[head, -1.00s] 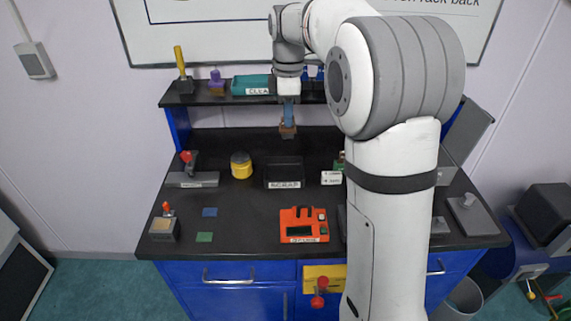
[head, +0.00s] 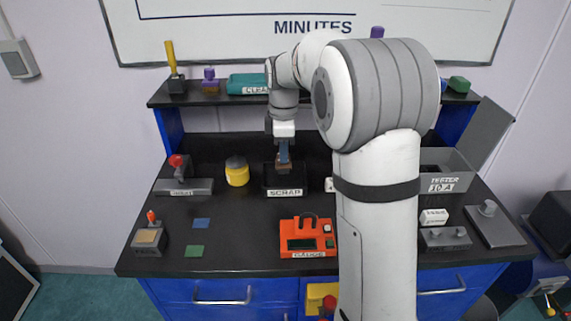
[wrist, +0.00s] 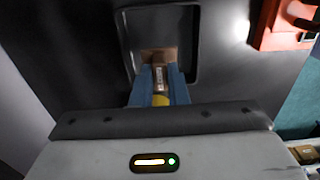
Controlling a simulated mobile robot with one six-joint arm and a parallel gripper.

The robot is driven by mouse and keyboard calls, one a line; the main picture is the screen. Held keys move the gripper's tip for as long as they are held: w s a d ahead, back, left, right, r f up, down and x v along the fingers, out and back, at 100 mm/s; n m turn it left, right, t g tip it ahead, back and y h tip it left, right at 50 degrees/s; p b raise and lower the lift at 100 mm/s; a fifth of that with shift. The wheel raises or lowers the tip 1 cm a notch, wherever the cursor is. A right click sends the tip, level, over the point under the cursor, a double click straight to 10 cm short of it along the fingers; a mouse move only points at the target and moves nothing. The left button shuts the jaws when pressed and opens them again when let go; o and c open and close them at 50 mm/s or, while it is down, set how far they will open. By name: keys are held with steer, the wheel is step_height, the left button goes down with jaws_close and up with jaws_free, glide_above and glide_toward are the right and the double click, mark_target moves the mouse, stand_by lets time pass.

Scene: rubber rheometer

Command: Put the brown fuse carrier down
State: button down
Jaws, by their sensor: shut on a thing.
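The brown fuse carrier (head: 284,168) is held between the blue fingers of my gripper (head: 284,156). In the wrist view the carrier (wrist: 158,55) shows its brown end and a pale printed label between the fingertips (wrist: 160,82). My gripper points down over the black tray marked SCRAP (head: 268,181). In the wrist view the carrier lies within the outline of the dark tray (wrist: 194,45). I cannot tell whether the carrier touches the tray floor.
The red gauge (head: 308,238) stands in front of the tray. My arm hides part of the bench right of the tray. Blue (head: 201,224) and green (head: 194,251) pads lie front left.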

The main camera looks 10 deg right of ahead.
steer(key=shift+s+f, duration=0.1)
steer(key=shift+f, duration=1.8)
steer(key=shift+f, duration=0.2)
steer(key=c, duration=1.4)
jaws_free()
steer(key=shift+c, duration=0.2)
step_height(320, 180, up, 12)
steer(key=shift+r, duration=0.1)
steer(key=s+f+m+t, duration=0.1)
steer(key=s+f+m, duration=0.3)
steer(key=s+m, duration=0.4)
steer(key=s+f+m+t, duration=0.2)
steer(key=s+f+m, duration=0.2)
steer(key=s, duration=1.6)
steer(key=m, duration=0.3)
steer(key=shift+d+m, duration=0.3)
steer(key=shift+m, duration=0.1)
